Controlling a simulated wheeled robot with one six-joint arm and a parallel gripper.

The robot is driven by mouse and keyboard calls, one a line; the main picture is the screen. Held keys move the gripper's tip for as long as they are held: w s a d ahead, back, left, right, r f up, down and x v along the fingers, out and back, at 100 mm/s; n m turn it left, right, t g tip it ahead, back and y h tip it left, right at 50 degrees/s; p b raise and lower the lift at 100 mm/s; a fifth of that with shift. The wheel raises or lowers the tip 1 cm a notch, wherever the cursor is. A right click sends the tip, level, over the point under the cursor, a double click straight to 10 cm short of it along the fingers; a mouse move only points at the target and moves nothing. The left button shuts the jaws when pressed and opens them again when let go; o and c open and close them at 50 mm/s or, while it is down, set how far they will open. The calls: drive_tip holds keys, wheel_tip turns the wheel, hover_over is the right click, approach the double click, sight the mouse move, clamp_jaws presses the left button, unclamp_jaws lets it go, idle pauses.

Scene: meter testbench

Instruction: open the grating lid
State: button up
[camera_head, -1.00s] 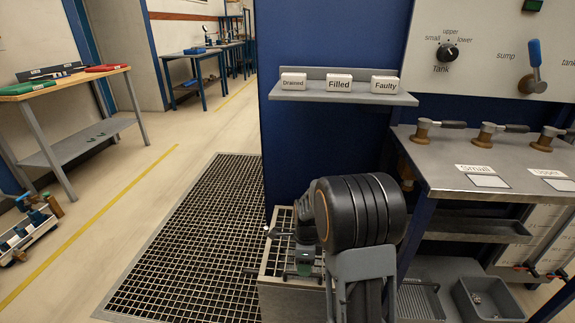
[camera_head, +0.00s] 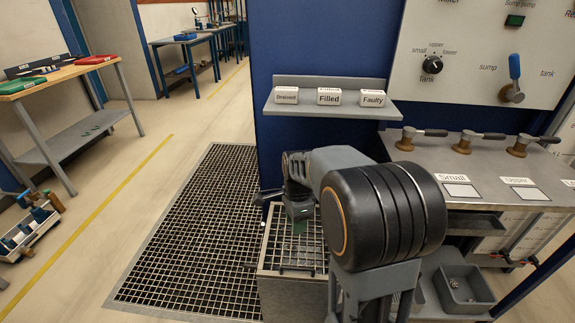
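The grating lid (camera_head: 283,252) is a metal grid on top of a grey box-like tank, low in the middle of the view. It lies flat, and my arm covers its right part. My gripper (camera_head: 298,222) is at the end of my arm, in front of or over the lid's back part. Its fingers are small, dark and partly hidden. I cannot tell whether they are open or touch the grid. A dark bar (camera_head: 266,196) sticks out to the left beside the gripper.
A large floor grating (camera_head: 195,235) lies flat left of the tank. A blue panel with a shelf (camera_head: 330,107) of labelled blocks stands behind. A metal bench (camera_head: 490,185) with several valve handles is at the right. A grey bin (camera_head: 462,290) sits below it.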

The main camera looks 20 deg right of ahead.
drive_tip(key=s+a+r+n+t+p, duration=0.1)
drive_tip(key=s+a+r+n+p, duration=0.1)
drive_tip(key=r+n+p, duration=0.2)
drive_tip(key=s+a+r+n+t+p, duration=0.1)
drive_tip(key=r+n+p, duration=0.4)
drive_tip(key=r, duration=0.5)
drive_tip(key=s+a+r+n+t+p, duration=0.1)
drive_tip(key=s+a+r+n+p, duration=0.2)
drive_tip(key=s+r+n+p, duration=0.2)
drive_tip(key=shift+r+h+p, duration=0.3)
drive_tip(key=shift+r+p, duration=0.65)
drive_tip(key=shift+r, duration=0.55)
